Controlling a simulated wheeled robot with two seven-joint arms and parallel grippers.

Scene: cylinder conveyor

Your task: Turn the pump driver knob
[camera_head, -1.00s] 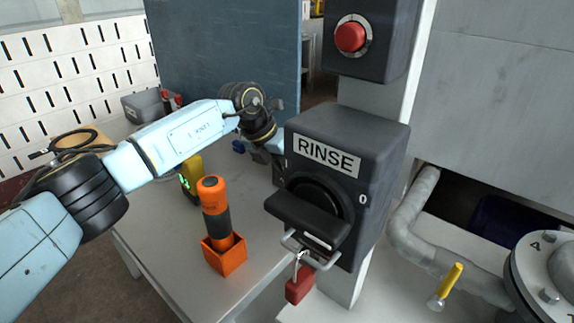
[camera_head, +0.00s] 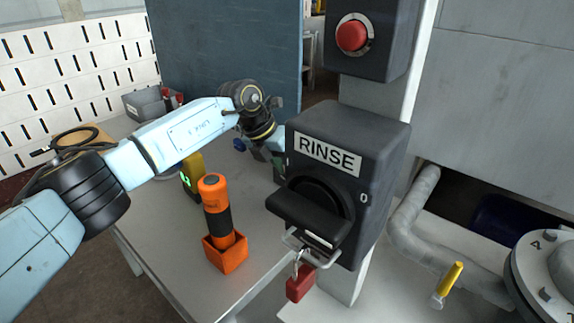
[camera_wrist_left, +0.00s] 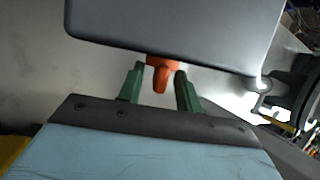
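The dark box labelled RINSE (camera_head: 352,135) carries a large black knob (camera_head: 310,212) on its front, between marks I and 0. My left arm reaches in behind this box, so my left gripper is mostly hidden in the head view. In the left wrist view my left gripper (camera_wrist_left: 160,88) has its two green fingers spread, one on each side of an orange-red part (camera_wrist_left: 163,74). It sticks out below a grey box (camera_wrist_left: 175,30). I cannot tell whether a finger touches this part or whether it is the pump driver knob. My right gripper is not in view.
A red padlock (camera_head: 299,284) hangs from a metal loop under the black knob. An orange-and-black cylinder (camera_head: 216,215) stands in an orange holder (camera_head: 228,257) on the table. A red push button (camera_head: 352,36) is above. Pipes (camera_head: 420,225) and a yellow-handled valve (camera_head: 447,284) are at right.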

